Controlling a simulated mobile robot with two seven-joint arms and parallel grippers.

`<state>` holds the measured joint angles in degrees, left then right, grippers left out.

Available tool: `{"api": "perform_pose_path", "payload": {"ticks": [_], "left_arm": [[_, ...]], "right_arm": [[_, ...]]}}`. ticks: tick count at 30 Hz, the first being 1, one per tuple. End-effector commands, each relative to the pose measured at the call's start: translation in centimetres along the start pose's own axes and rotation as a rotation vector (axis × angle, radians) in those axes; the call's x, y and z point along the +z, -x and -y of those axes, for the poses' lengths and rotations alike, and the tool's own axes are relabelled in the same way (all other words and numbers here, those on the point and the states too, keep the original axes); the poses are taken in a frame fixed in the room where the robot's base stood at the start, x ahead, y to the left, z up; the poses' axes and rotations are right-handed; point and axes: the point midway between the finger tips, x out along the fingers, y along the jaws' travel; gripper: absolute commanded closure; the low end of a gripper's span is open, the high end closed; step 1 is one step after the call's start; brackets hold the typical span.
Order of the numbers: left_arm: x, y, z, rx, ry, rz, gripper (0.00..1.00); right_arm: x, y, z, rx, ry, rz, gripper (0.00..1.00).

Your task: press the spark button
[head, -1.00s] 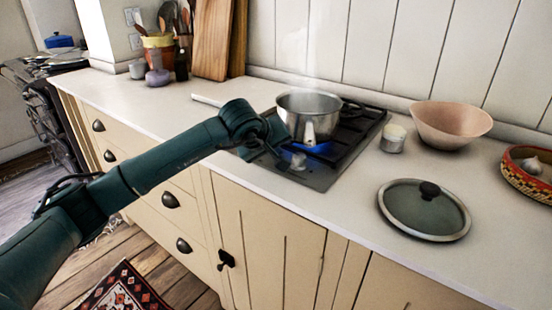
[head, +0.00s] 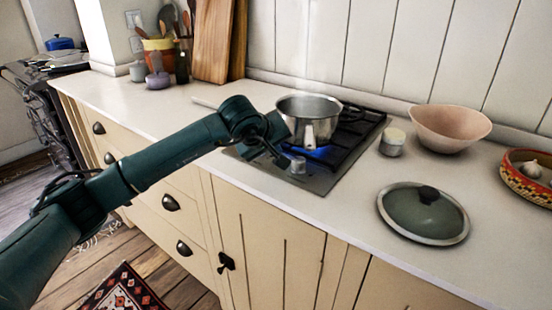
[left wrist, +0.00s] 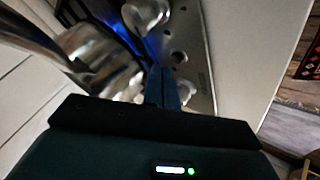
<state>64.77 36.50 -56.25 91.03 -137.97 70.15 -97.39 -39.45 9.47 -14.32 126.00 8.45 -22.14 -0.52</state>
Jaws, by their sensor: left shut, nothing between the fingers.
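The gas hob (head: 325,180) is set in the counter, with a blue flame (head: 318,153) under the saucepan (head: 309,118). A silver knob (head: 298,165) stands on its front panel. My left gripper (head: 283,162) is shut and empty, just left of that knob. In the left wrist view its shut fingers (left wrist: 162,88) are over the hob panel (left wrist: 198,62), near small dark round spots (left wrist: 179,57). I cannot tell which spot is the spark button, or whether the fingertips touch the panel. My right gripper is not in view.
A glass lid (head: 423,212), a small jar (head: 392,142) and a pink bowl (head: 450,126) stand to the right. The counter left of the hob is mostly clear.

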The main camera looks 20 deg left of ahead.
Motion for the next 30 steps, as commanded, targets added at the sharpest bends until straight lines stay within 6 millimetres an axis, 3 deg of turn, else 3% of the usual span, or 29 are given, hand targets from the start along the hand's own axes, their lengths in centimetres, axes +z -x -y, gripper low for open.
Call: {"api": "perform_pose_path", "payload": {"ticks": [15,30], "left_arm": [[-2.7,3.7,-2.7,0.001,0.0,-0.001,1.0],[-2.7,3.7,-2.7,0.0,0.0,-0.001,1.0]], "right_arm": [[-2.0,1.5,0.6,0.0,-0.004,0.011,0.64],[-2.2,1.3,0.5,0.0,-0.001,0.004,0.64]]}}
